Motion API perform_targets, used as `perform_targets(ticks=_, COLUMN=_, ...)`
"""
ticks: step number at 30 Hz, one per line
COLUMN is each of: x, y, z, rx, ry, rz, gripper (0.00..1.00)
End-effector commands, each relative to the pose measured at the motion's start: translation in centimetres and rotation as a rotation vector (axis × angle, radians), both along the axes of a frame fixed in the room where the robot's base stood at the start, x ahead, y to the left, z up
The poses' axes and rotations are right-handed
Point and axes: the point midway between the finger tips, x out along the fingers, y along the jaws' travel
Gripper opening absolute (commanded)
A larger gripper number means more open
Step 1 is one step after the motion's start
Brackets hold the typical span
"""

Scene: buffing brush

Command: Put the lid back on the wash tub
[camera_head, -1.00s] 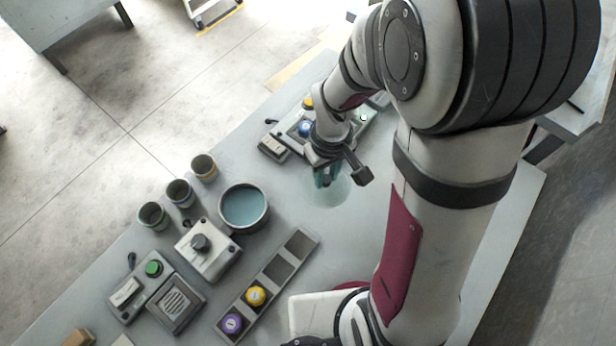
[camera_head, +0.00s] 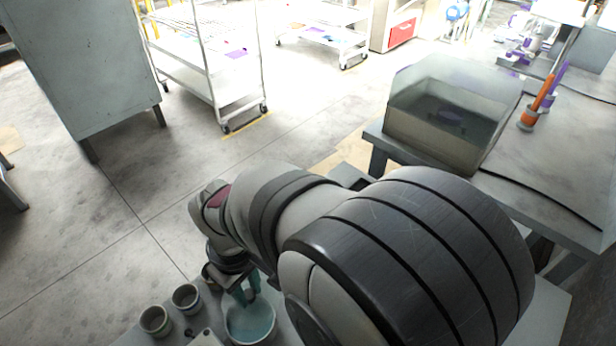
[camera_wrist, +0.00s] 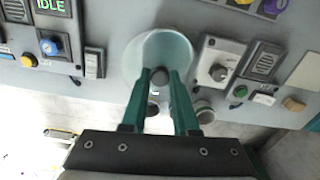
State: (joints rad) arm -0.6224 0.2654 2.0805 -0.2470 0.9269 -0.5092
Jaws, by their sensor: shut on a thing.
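The wash tub (camera_head: 237,334) is a round grey tub with teal liquid, at the bottom of the head view. My gripper (camera_head: 247,296) is over it, fingers pointing down. In the wrist view my gripper (camera_wrist: 160,78) is shut on the dark knob of the lid. The lid (camera_wrist: 135,62) is a clear, pale disc, seen over the round teal tub area. Its edge is faint. I cannot tell whether the lid touches the tub's rim or hangs a little above it.
Two grey cups (camera_head: 155,320) (camera_head: 186,298) stand left of the tub. A clear tank (camera_head: 445,115) stands on another table.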

Motion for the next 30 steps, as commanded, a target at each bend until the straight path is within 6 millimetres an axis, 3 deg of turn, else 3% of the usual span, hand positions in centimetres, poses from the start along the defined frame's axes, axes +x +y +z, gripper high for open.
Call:
perform_targets(ticks=4, x=-0.6, y=1.4, z=-0.3, rx=-0.002, ry=0.001, rz=0.028, gripper=0.0)
perform_targets(ticks=18, x=-0.6, y=1.4, z=-5.6, rx=-0.002, ry=0.001, rz=0.027, gripper=0.0)
perform_targets(ticks=30, x=-0.6, y=1.4, z=-6.4, rx=0.0, ry=0.0, rz=0.026, gripper=0.0)
